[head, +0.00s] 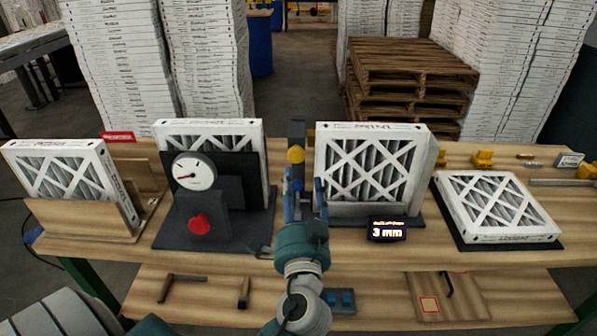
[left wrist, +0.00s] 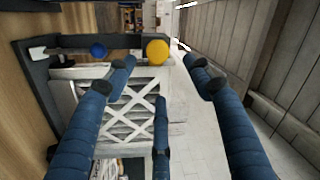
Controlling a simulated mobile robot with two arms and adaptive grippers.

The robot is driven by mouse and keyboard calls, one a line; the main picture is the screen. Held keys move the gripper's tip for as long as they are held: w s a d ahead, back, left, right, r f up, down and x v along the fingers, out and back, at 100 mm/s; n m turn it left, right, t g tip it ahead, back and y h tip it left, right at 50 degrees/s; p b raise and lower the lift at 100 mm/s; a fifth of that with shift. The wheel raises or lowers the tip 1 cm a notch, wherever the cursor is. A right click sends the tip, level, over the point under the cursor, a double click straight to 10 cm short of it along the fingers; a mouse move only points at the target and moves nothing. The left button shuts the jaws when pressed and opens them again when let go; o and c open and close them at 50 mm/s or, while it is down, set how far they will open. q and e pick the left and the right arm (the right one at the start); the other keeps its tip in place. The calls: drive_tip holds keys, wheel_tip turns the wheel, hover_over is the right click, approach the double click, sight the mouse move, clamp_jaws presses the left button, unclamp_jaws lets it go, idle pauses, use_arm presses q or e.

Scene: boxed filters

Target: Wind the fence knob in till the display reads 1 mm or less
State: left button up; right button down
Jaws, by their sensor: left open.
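The small dark display (head: 388,232) on the bench reads 3 mm. A yellow round knob (head: 296,155) sits on a dark upright post left of the filter at centre right. In the left wrist view the yellow knob (left wrist: 157,51) shows beyond my fingertips, and a smaller blue knob (left wrist: 97,50) sits left of it. No label shows which is the fence knob. My left gripper (head: 304,188) is open, its blue fingers pointing toward the post, just in front of the yellow knob. In the left wrist view the gripper (left wrist: 160,72) has nothing between its fingers. My right gripper is out of view.
A dial gauge (head: 194,171) with a red knob (head: 199,224) stands left. Framed filters stand at left (head: 65,178), behind the gauge (head: 217,132) and at centre right (head: 368,168). Another filter (head: 497,204) lies right. Yellow blocks and small tools line the back right edge.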

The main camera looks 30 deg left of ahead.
use_arm(q)
drive_tip(key=shift+v, duration=1.3)
